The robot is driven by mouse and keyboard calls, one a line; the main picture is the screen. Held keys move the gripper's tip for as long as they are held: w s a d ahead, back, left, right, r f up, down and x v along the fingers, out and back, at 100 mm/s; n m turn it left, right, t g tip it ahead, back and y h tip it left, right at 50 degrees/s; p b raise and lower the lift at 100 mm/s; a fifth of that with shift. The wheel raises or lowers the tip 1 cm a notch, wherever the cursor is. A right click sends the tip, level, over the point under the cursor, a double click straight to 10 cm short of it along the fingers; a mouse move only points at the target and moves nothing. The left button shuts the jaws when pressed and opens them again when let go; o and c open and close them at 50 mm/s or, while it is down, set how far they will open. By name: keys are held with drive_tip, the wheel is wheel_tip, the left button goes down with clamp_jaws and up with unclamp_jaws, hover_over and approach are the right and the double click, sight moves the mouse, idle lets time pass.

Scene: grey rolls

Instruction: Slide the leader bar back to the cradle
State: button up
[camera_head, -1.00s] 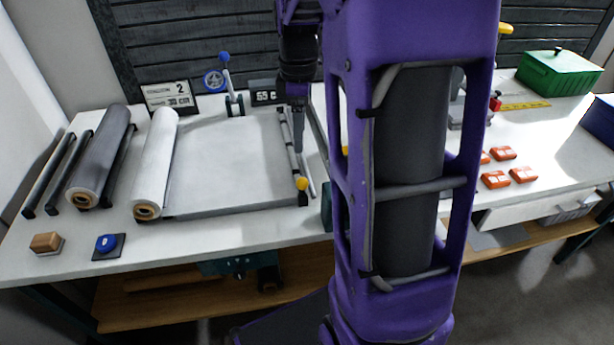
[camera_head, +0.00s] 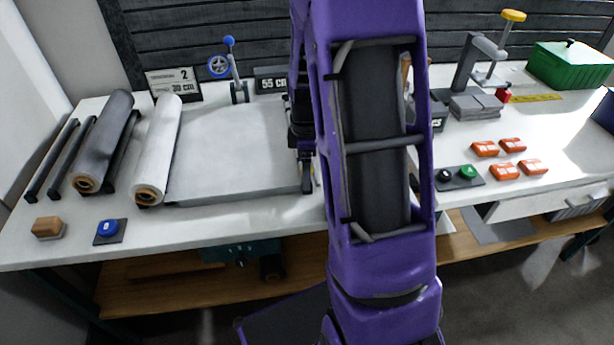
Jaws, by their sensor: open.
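A grey sheet (camera_head: 235,150) lies flat on the bench, stretching right from the white roll (camera_head: 158,150). My gripper (camera_head: 306,182) points down at the sheet's right edge; its jaws are open. The leader bar at that edge is hidden behind my gripper and arm, and I cannot tell whether the fingers touch it or stand around it. The white roll rests between dark supports at the sheet's left end; I cannot clearly single out the cradle there.
A dark roll (camera_head: 103,140) and two dark bars lie at the left. A blue button (camera_head: 107,227) and wooden block (camera_head: 46,227) sit in front. Orange blocks (camera_head: 504,171) lie right.

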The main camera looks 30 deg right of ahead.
drive_tip(key=shift+f, duration=0.85)
clamp_jaws()
idle(0.8)
